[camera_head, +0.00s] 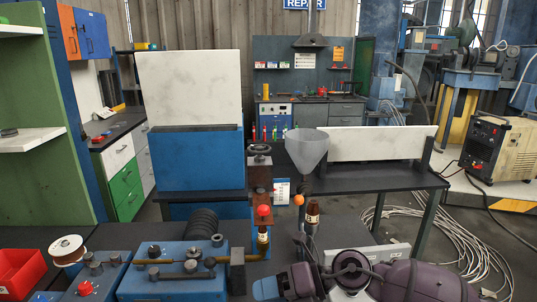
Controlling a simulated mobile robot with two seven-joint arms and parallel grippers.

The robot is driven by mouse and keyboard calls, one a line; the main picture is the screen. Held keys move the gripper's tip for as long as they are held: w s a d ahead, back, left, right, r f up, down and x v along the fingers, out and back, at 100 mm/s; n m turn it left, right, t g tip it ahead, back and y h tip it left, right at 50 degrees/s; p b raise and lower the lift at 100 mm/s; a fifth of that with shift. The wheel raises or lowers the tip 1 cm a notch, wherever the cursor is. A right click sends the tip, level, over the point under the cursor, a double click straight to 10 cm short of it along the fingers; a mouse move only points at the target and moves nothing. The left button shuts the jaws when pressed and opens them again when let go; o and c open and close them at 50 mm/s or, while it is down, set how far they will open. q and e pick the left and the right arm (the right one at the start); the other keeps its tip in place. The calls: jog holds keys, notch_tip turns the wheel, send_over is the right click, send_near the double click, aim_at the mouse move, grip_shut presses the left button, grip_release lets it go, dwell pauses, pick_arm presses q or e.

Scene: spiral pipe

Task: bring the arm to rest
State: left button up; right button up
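My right arm comes in from the bottom right, purple and grey, folded low over the front of the bench. Its gripper (268,287) points left at the bottom edge, close to the blue machine (180,262). The fingers are small and partly cut off, so I cannot tell whether they are open or shut. My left gripper does not show. A grey funnel (307,146) stands beyond the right arm, with an orange ball (299,199) below it. A black coiled part (203,222) sits behind the blue machine.
A red-topped fitting (263,212) and a brown-and-black fitting (313,213) stand beyond my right arm. A wire spool (67,250) and red bin (20,272) are at left. A dark table (385,180) with an upright white panel stands behind. Loose cables (480,250) lie on the right floor.

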jog(key=d+r+m+t+y, duration=0.1)
jog(key=d+r+m+t, duration=0.15)
jog(key=m+t, duration=0.5)
jog(key=d+r+m+t+y, duration=0.1)
jog(key=r+m+t, duration=0.2)
jog(key=m+t, duration=0.5)
jog(key=d+f+m+t+h, duration=0.2)
jog(key=d+f+m+h, duration=0.4)
jog(key=d+m+h, duration=0.75)
jog(key=s+d+f+m+g+h, duration=0.5)
jog(key=s+d+f+m+g, duration=0.25)
jog(key=s+f+m, duration=0.35)
jog(key=s+d+f+m+g+y, duration=0.1)
jog(key=s+d+f+g, duration=0.15)
jog(key=s, duration=0.55)
jog(key=s+d+f+g, duration=0.1)
jog(key=s+g, duration=0.3)
jog(key=s, duration=0.4)
jog(key=w+f+t, duration=0.8)
jog(key=f, duration=0.2)
jog(key=shift+a+f+n+y, duration=0.15)
jog(key=shift+f+n+y, duration=0.15)
jog(key=shift+n+y, duration=0.15)
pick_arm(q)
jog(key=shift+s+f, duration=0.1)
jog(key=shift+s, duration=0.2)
